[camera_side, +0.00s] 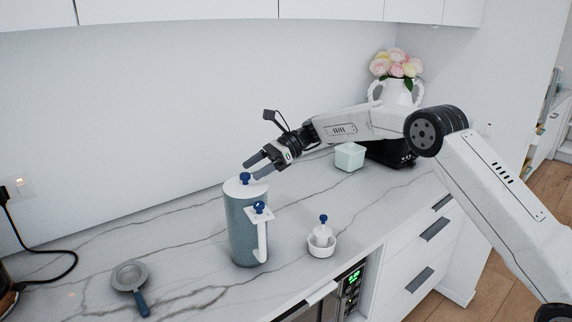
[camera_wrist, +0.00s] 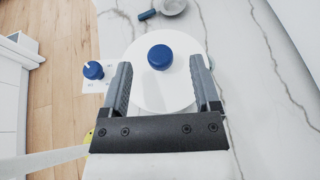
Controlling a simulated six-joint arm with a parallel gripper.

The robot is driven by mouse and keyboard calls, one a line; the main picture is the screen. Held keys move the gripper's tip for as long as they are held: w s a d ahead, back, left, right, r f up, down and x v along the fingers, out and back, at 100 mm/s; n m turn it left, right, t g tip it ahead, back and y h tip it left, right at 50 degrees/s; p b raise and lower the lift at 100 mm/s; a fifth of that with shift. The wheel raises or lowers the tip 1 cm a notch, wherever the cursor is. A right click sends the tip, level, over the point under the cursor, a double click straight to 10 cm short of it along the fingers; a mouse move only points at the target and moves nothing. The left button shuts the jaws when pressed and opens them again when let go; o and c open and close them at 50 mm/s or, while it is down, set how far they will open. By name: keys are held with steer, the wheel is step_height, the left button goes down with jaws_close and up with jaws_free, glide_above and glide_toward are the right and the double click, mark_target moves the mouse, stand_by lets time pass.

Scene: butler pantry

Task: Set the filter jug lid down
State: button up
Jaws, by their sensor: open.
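A round white lid (camera_side: 233,187) with a blue knob (camera_side: 245,177) sits on top of the tall blue-grey jug (camera_side: 242,230). In the wrist view the white lid (camera_wrist: 150,92) shows between my fingers, its blue knob (camera_wrist: 160,57) roughly level with the fingertips. My gripper (camera_side: 254,168) is open and empty just above the lid, with a gap on both sides of the knob. It also shows in the wrist view (camera_wrist: 161,66). The jug's body is hidden under the lid in the wrist view.
A small white square piece with a blue knob (camera_side: 259,208) is at the jug's handle side. A white bowl (camera_side: 322,246) holds another blue-knobbed piece. A pale green container (camera_side: 350,156) stands behind.

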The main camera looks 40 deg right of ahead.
mark_target(246, 173)
steer(key=shift+x, duration=1.65)
jaws_close()
